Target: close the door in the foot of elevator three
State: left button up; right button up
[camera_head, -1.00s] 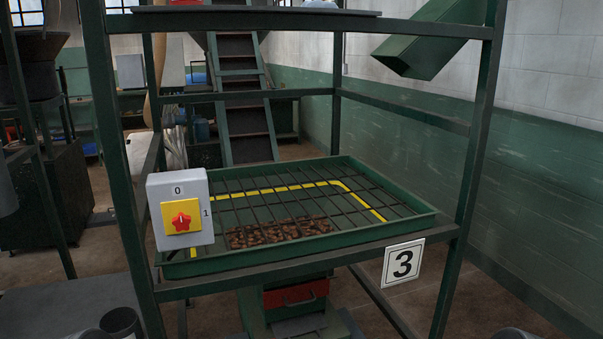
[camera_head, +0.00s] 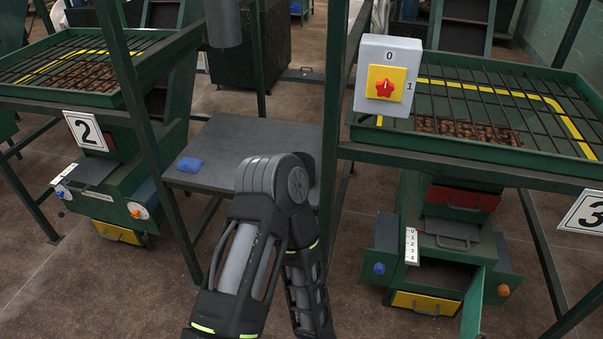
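The foot of elevator three (camera_head: 403,240) stands under the grate marked 3 at the right. Its green door (camera_head: 473,305) is swung open towards me at the right of a dark opening (camera_head: 440,274). The door is seen nearly edge-on, and its lower end meets the picture's bottom edge. A blue knob (camera_head: 379,268) is left of the opening and an orange knob (camera_head: 503,290) is right of it. One of my arms rises in the middle, left of the foot and apart from it in the picture. Neither gripper shows.
A yellow-fronted drawer (camera_head: 426,303) is below the opening and a red one (camera_head: 462,198) above. A switch box (camera_head: 388,75) hangs on the green frame. A grey table (camera_head: 243,150) with a blue item (camera_head: 190,164) stands between the frames. Elevator two's foot (camera_head: 125,175) is left.

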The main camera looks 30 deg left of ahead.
aim_at(471, 318)
jog(key=i+l+u, duration=0.25)
jog(key=l, duration=0.25)
jog(key=i+l+u, duration=0.2)
jog(key=l, duration=0.3)
jog(key=i+l+u, duration=0.25)
jog(key=l, duration=0.3)
jog(key=l+u, duration=0.2)
jog(key=l, duration=0.35)
jog(key=l+u, duration=0.25)
jog(key=l, duration=0.35)
